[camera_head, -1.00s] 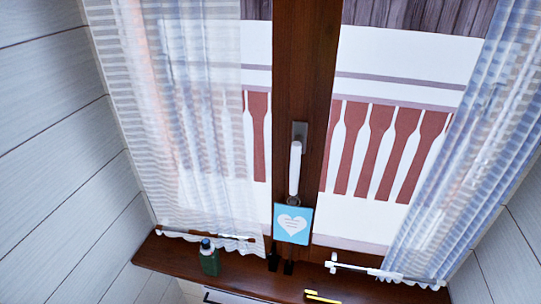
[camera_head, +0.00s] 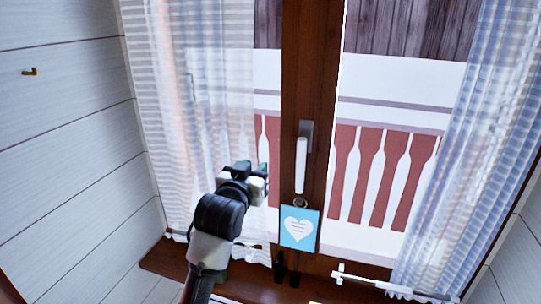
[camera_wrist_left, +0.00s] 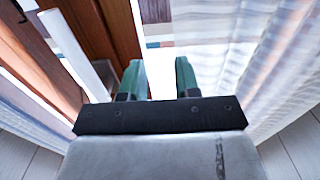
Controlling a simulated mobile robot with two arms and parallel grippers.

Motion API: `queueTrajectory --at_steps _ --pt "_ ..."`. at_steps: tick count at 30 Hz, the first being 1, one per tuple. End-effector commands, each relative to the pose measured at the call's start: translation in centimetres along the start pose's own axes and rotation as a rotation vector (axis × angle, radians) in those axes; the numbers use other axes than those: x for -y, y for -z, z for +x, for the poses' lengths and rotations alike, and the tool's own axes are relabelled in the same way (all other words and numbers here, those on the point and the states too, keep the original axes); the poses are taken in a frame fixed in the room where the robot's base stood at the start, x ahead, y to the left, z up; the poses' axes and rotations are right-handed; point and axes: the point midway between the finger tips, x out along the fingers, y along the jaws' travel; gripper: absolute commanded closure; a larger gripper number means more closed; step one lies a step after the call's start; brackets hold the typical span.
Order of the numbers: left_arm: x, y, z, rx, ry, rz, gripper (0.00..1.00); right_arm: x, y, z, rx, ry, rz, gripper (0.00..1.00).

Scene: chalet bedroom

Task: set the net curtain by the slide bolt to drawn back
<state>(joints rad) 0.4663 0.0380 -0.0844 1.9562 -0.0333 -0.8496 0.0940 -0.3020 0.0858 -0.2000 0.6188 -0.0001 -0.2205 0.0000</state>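A sheer net curtain (camera_head: 200,110) hangs over the left window pane; it also shows in the left wrist view (camera_wrist_left: 235,50). A second net curtain (camera_head: 490,130) hangs gathered at the right. I cannot tell for certain which fitting is the slide bolt; a slim white and dark bar (camera_head: 385,284) lies low by the right curtain. My left gripper (camera_head: 262,180) is raised in front of the left curtain's inner edge. In the left wrist view the teal fingertips (camera_wrist_left: 160,80) stand apart with nothing seen between them but the background. My right gripper is out of view.
The wooden window post (camera_head: 310,60) carries a white handle (camera_head: 301,165) and a blue heart sign (camera_head: 299,228) just right of my left gripper. A dark wooden sill (camera_head: 160,262) runs below. A small brass hook (camera_head: 30,71) is on the left wall.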

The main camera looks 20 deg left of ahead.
Motion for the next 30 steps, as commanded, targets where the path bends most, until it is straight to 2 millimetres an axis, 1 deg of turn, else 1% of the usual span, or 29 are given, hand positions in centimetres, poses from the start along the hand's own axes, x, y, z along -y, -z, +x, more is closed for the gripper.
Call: queueTrajectory --at_steps 1,6,9,13,18,27,30 --pt "0.0 0.3 1.0 0.001 0.0 0.0 0.68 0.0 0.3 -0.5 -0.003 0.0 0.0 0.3" --pt "0.0 0.3 4.3 0.003 -0.001 0.0 0.68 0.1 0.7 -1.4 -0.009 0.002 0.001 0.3" --pt "-0.1 0.2 5.9 0.001 -0.001 0.0 0.68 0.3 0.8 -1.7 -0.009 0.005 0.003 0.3" --pt "-0.1 0.1 7.4 0.002 -0.001 0.0 0.68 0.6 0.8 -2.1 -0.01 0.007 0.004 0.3" --pt "-0.1 0.0 8.4 0.001 -0.001 0.0 0.68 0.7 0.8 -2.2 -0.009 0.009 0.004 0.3" --pt "-0.1 -0.1 8.6 0.001 -0.001 0.0 0.68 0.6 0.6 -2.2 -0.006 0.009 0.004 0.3" --pt "-0.1 -0.1 8.6 0.001 -0.001 0.0 0.83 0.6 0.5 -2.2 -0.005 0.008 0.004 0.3"
